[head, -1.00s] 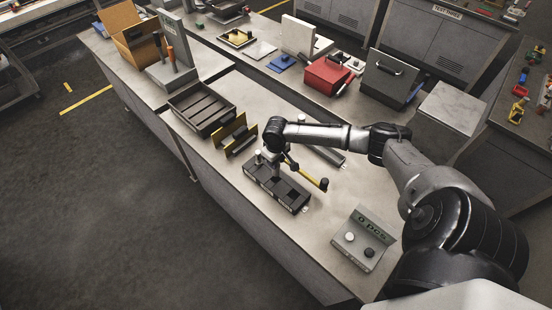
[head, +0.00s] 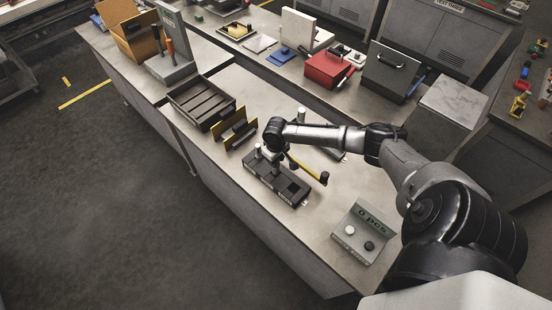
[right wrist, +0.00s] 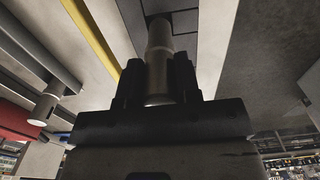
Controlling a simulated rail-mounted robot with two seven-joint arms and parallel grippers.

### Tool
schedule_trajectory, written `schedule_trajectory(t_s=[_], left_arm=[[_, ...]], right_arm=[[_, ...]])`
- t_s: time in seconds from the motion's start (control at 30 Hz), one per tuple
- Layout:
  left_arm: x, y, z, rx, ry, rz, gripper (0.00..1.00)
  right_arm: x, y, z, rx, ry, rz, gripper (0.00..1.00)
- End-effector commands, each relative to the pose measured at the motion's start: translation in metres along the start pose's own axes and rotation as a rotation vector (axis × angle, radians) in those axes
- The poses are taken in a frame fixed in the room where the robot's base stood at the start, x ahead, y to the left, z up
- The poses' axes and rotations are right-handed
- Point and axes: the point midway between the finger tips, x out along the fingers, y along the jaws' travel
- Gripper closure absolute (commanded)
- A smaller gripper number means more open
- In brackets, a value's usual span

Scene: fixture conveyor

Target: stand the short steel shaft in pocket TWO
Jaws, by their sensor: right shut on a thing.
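The dark fixture block (head: 294,191) with its row of pockets lies on the grey bench. A pale upright cylinder (head: 258,150) shows at its far left end. My right gripper (right wrist: 158,75) is shut on the short steel shaft (right wrist: 159,52). In the right wrist view the shaft stands lengthwise between the fingers, its end near a dark recess. In the head view my right wrist is over the fixture and hides the fingers, the shaft and part of the block. I cannot read the pocket labels or tell whether the shaft is inside a pocket. My left gripper is not in view.
A yellow bar with a black knob (head: 323,178) reaches out beside the fixture. A yellow stand (head: 227,136) and a slatted dark tray (head: 202,104) are to its left. A button box (head: 361,232) stands front right, a red box (head: 328,68) behind. Bench between fixture and button box is clear.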

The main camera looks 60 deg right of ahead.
Motion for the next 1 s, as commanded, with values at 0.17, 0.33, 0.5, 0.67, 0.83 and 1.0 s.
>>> schedule_trajectory(t_s=[0.17, 0.33, 0.5, 0.67, 0.83, 1.0], left_arm=[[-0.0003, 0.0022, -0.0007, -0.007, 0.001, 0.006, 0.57], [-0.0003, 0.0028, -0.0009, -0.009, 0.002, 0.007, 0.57], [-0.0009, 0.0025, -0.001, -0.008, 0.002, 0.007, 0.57], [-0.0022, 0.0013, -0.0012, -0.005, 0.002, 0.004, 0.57], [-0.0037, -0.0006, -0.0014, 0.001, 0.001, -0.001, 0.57], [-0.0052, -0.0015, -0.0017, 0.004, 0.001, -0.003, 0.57]], right_arm=[[-0.0005, 0.0002, -0.0005, 0.0, 0.001, 0.0, 1.0], [-0.0006, 0.0002, -0.0005, 0.0, 0.001, 0.0, 1.0], [-0.0008, 0.0003, -0.0005, 0.0, 0.001, 0.0, 1.0], [-0.0011, 0.0003, -0.0006, 0.0, 0.001, 0.0, 1.0], [-0.0011, 0.0004, -0.0007, 0.001, 0.001, 0.0, 1.0], [-0.0011, 0.0006, -0.0007, 0.001, 0.001, 0.0, 1.0]])
